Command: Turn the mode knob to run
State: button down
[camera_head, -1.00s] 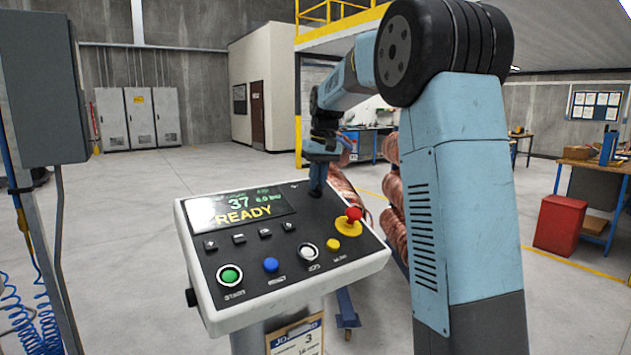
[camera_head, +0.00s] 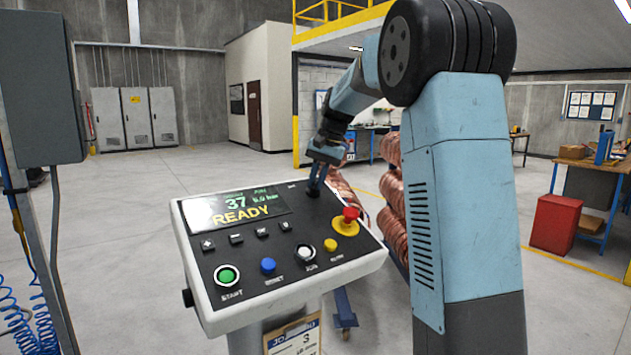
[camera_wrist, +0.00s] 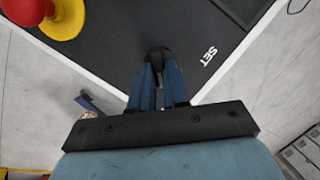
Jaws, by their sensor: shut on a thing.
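The control panel (camera_head: 215,285) is a white-edged box with a black sloping face. Its black mode knob (camera_head: 312,194) sits near the far right corner of the face, mostly hidden by my fingers. In the wrist view the knob's dark top (camera_wrist: 158,53) shows between the tips of my blue fingers, with the printed word SET (camera_wrist: 209,56) to its right. My gripper (camera_head: 315,185) is shut on the knob from above. The knob's pointer direction cannot be made out. The display (camera_head: 240,208) reads READY and 37.
A red emergency stop button (camera_head: 350,214) on a yellow base stands close to the knob. Green (camera_head: 227,276), blue (camera_head: 268,265), white (camera_head: 304,252) and yellow (camera_head: 331,244) buttons line the near edge. Copper tube coils (camera_head: 392,215) stand behind the panel.

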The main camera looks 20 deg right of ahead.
jog(key=shift+s+f, duration=0.1)
jog(key=shift+f, duration=0.1)
jog(key=c, duration=1.4)
grip_release()
jog(key=shift+o, duration=1.4)
jog(key=shift+r, duration=0.1)
jog(key=shift+r, duration=0.1)
jog(key=v, duration=1.3)
jog(key=shift+r, duration=0.3)
